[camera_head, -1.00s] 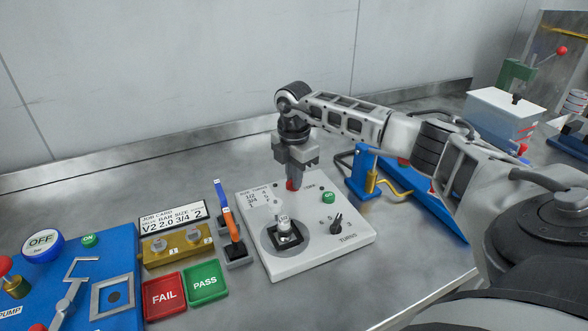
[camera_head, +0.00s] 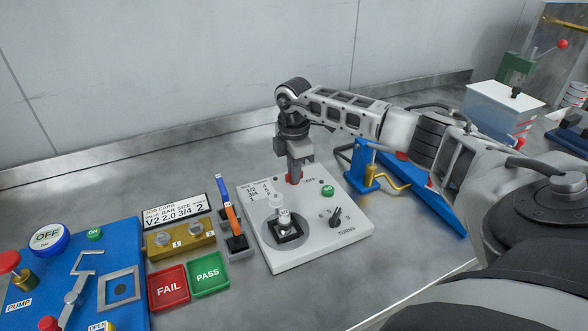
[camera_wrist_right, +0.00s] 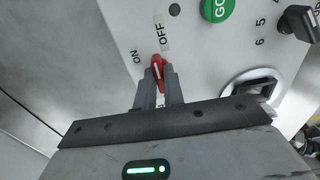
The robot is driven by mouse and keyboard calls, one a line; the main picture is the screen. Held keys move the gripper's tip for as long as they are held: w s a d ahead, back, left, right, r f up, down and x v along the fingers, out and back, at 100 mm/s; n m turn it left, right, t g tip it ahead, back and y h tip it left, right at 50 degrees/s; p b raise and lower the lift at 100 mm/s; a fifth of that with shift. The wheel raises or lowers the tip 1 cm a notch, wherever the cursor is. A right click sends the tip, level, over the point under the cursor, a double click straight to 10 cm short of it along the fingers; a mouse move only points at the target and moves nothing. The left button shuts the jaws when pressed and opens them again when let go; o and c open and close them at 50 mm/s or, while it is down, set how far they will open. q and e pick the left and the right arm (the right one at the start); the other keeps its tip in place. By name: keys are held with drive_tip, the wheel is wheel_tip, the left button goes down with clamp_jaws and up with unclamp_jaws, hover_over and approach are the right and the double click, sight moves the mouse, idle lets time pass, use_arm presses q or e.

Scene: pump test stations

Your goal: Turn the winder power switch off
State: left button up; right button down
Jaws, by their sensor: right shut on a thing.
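The winder is a white panel (camera_head: 318,253) in the middle of the bench. Its red power switch (camera_head: 289,178) is at the far edge and is mostly hidden by my right gripper (camera_head: 295,180). In the right wrist view the red switch (camera_wrist_right: 158,68) stands between the two fingertips (camera_wrist_right: 159,75), which are shut on it. The ON label (camera_wrist_right: 137,57) is left of the switch and the OFF label (camera_wrist_right: 160,36) is above it. I cannot tell for sure which way the switch is set. My left gripper is not in view.
The winder also bears a green GO button (camera_head: 327,190), a turns knob (camera_head: 335,217) and a post (camera_head: 284,218). Left stand FAIL (camera_head: 168,289) and PASS (camera_head: 208,273) trays, a job card (camera_head: 175,214) and the blue pump panel (camera_head: 118,260). A blue tool (camera_head: 364,165) is close on the right.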

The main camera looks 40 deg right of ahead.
drive_tip(key=c, duration=1.5)
unclamp_jaws()
drive_tip(key=shift+r, duration=0.1)
wheel_tip(320, 180, up, 16)
drive_tip(key=b, duration=0.1)
drive_tip(key=shift+b, duration=0.3)
